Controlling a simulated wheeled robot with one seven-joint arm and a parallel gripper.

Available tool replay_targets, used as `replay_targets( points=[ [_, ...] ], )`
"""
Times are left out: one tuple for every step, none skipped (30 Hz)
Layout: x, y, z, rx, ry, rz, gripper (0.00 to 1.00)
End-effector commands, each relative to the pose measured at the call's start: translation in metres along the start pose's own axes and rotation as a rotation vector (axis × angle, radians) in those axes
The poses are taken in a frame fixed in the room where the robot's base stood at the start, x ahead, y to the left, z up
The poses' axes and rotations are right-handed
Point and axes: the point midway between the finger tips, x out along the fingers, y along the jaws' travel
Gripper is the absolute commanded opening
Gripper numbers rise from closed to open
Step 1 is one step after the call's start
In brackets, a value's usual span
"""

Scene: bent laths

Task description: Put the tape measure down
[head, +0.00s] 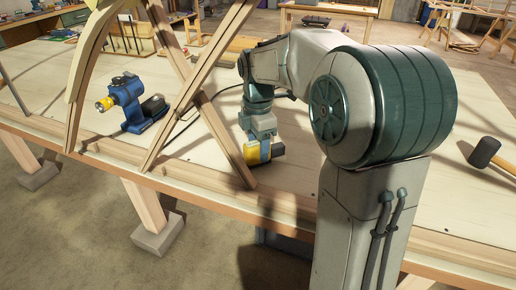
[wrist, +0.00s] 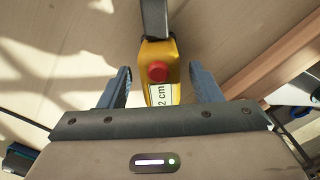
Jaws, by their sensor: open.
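The tape measure (head: 252,157) is yellow and dark, at the workbench top near its front edge, just behind a slanting lath. In the wrist view the yellow tape measure (wrist: 172,53) shows a red button and a white label reading "2 cm". My gripper (wrist: 160,80) is open, with its two blue fingers on either side of the tape measure and a visible gap at each side. In the head view my gripper (head: 262,141) points down over it and partly hides it. The tape measure appears to rest on the bench.
Bent and crossed laths (head: 190,85) stand left of my gripper, one close beside it. A blue power tool (head: 130,103) with a yellow nose sits further left. A mallet (head: 485,152) lies at the right. The workbench (head: 215,170) has bare room between these.

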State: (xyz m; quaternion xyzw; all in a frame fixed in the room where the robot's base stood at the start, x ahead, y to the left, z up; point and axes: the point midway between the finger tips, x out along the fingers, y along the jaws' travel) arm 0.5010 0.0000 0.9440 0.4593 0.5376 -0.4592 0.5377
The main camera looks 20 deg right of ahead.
Motion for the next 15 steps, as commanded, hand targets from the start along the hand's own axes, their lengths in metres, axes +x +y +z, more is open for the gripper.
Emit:
replay_targets(
  points=[
    [-0.014, 0.001, 0.0, 0.0, -0.001, 0.005, 0.58],
    [-0.021, 0.001, 0.0, 0.0, -0.001, 0.005, 0.58],
    [-0.03, 0.001, 0.0, 0.0, -0.001, 0.005, 0.58],
    [-0.037, 0.001, 0.0, 0.0, 0.0, 0.004, 0.58],
    [-0.044, 0.001, 0.0, 0.0, 0.0, 0.004, 0.58],
    [-0.052, 0.001, 0.0, 0.0, 0.0, 0.003, 0.58],
    [-0.058, 0.001, 0.0, 0.0, 0.0, 0.004, 0.58],
    [-0.064, 0.001, 0.0, 0.0, -0.001, 0.003, 0.58],
    [-0.071, 0.001, 0.0, 0.0, -0.001, 0.003, 0.58],
    [-0.076, 0.0, 0.0, 0.0, -0.001, 0.003, 0.58],
    [-0.081, 0.001, 0.0, -0.001, -0.001, 0.003, 0.58],
    [-0.086, 0.001, 0.0, -0.001, 0.0, 0.002, 0.58],
    [-0.089, 0.001, 0.0, -0.001, 0.0, 0.002, 0.58],
    [-0.092, 0.001, 0.0, -0.001, 0.0, 0.002, 0.58],
    [-0.095, 0.0, 0.0, -0.001, 0.0, 0.001, 0.58]
  ],
)
